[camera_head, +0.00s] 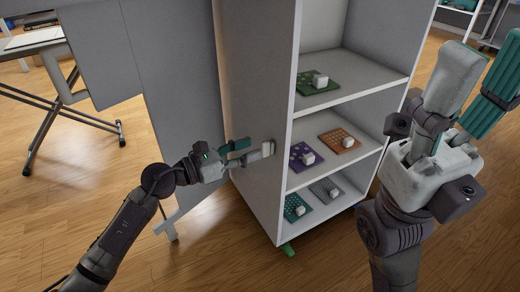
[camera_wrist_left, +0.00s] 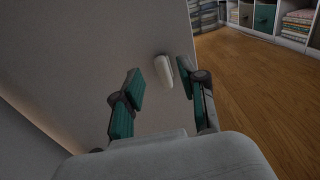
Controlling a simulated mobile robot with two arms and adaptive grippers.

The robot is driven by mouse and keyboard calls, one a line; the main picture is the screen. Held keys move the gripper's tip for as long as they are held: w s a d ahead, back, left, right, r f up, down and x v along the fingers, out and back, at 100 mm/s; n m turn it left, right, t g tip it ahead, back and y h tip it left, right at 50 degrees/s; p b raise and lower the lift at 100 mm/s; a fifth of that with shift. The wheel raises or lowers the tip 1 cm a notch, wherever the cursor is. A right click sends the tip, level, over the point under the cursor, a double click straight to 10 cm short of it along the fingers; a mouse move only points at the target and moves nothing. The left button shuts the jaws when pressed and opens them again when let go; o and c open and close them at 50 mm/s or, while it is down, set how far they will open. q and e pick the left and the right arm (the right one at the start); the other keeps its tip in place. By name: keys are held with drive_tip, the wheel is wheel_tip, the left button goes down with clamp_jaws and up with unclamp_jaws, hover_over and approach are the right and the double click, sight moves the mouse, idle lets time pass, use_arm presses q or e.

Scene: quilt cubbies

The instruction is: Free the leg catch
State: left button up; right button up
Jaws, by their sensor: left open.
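The likely leg catch is a small pale block (camera_head: 268,148) on the left side wall of the cubby unit (camera_head: 262,70). In the left wrist view the pale block (camera_wrist_left: 163,70) stands upright on the grey wall, between and just beyond the two teal fingers. My left gripper (camera_head: 240,152) is open, with its fingers spread at the block; I cannot tell whether they touch it. It also shows in the left wrist view (camera_wrist_left: 160,88). My right gripper (camera_head: 474,90) is raised at the right, away from the catch; its jaw state is unclear.
A grey hanging panel (camera_head: 168,70) with a leg and foot (camera_head: 166,228) stands left of the unit. The shelves hold green, orange, purple and grey dotted mats with white blocks. A folding table (camera_head: 35,42) stands back left. Wooden floor (camera_head: 60,200) is clear at left.

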sight(261, 145)
use_arm(q)
drive_tip(key=shift+b+x, duration=0.4)
drive_tip(key=shift+x, duration=1.55)
clamp_jaws()
